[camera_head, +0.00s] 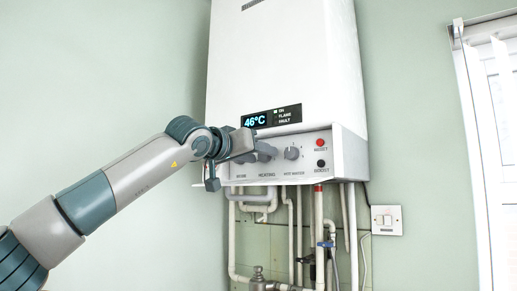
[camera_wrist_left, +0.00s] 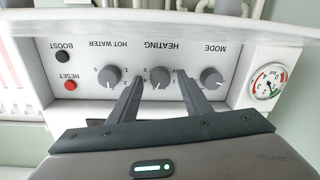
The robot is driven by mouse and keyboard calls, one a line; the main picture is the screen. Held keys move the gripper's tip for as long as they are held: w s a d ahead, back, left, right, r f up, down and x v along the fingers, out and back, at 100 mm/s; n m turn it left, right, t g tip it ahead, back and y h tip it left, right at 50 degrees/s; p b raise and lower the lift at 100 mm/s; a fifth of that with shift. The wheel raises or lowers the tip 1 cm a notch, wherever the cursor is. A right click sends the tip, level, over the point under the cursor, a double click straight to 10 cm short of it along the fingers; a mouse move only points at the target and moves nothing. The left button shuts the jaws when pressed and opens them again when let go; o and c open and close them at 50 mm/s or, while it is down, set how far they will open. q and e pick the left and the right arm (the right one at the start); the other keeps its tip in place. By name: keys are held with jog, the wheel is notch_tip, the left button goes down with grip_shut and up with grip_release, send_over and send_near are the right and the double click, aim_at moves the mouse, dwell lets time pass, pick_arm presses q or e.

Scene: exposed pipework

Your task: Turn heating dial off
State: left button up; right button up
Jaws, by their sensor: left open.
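The heating dial (camera_wrist_left: 160,77) is a round grey knob with a white pointer mark, in the middle of the boiler's panel. In the wrist view, which shows the panel upside down, my left gripper (camera_wrist_left: 158,82) is open with one finger on each side of this dial. I cannot tell whether the fingers touch it. In the head view my left gripper (camera_head: 248,152) is at the panel's left part and partly hides the heating dial (camera_head: 267,150). My right gripper is not in view.
The mode dial (camera_wrist_left: 211,78) and hot water dial (camera_wrist_left: 109,76) flank the fingers closely. A pressure gauge (camera_wrist_left: 266,86), red reset button (camera_head: 320,143) and dark boost button (camera_head: 321,163) share the panel. The display (camera_head: 271,117) reads 46°C. Pipes (camera_head: 318,230) run below.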

pick_arm(q)
jog(key=shift+w, duration=0.1)
jog(key=c, duration=1)
jog(key=shift+c, duration=0.2)
